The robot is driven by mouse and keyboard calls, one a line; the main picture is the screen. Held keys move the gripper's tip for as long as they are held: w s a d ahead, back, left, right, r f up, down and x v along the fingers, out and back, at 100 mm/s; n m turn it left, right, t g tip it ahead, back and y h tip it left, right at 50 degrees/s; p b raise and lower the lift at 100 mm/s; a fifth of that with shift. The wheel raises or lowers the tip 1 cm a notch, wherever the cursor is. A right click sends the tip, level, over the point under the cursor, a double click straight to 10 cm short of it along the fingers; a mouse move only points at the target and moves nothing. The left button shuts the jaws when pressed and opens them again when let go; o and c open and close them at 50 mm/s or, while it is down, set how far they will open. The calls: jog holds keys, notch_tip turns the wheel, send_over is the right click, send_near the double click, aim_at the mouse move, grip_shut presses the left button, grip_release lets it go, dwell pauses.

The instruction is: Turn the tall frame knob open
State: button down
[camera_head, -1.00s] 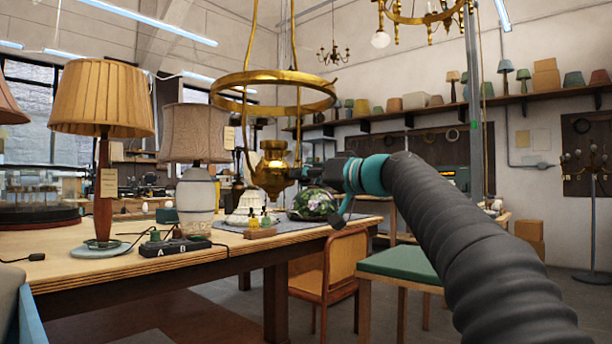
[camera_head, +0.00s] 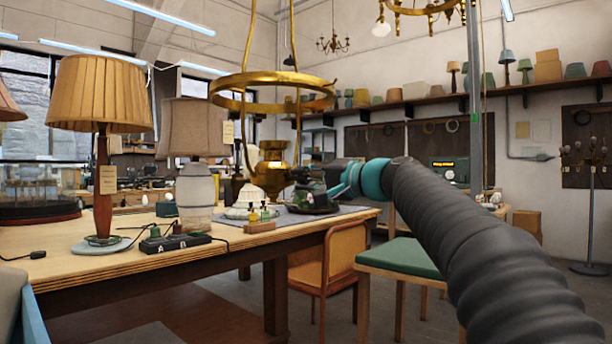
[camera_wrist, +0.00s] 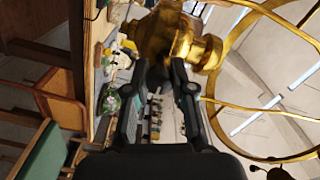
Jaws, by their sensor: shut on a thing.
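The tall brass hanging frame has a wide ring (camera_head: 272,82) and a brass lamp body (camera_head: 272,172) low between its rods. In the wrist view the brass body (camera_wrist: 165,35) fills the top middle, with a round brass part (camera_wrist: 207,52) sticking out to the right. My gripper (camera_head: 298,178) reaches in from the right at the height of the brass body. In the wrist view its two dark fingers (camera_wrist: 160,66) end against the underside of the brass. It is shut on the frame's knob, which is mostly hidden between the fingertips, so its angle cannot be read.
A workbench (camera_head: 110,262) below holds a pleated-shade lamp (camera_head: 100,95), a grey-shade lamp (camera_head: 195,130) and a black power strip (camera_head: 175,242). A green floral shade (camera_head: 312,208) sits under my gripper. A chair (camera_head: 340,255) and a green-topped stool (camera_head: 405,257) stand right of the bench.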

jog(key=shift+m, duration=0.5)
jog(key=c, duration=1)
grip_release()
jog(key=shift+o, duration=0.2)
jog(key=v, duration=1.2)
